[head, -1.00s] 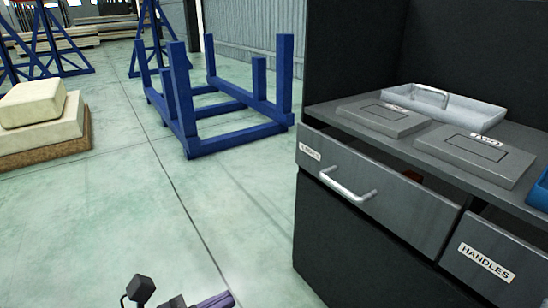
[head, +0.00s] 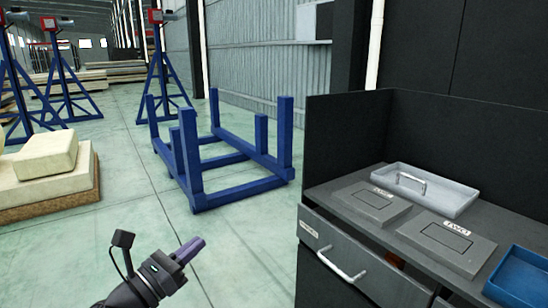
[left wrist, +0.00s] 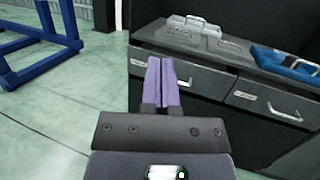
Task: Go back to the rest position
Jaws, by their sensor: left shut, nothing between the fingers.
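My left gripper (head: 188,250) is at the lower left of the head view, raised above the open floor to the left of the dark workbench. Its purple fingers are closed together with nothing between them. In the left wrist view the closed fingers (left wrist: 162,82) point towards the workbench and its drawers, apart from them. My right gripper is not in either view.
The workbench (head: 345,145) stands at right with a partly open drawer (head: 345,255), two grey plates (head: 370,203), a grey tray with a handle (head: 455,200) and a blue bin (head: 520,278). A blue frame (head: 240,187) and stacked blocks (head: 45,160) stand on the floor.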

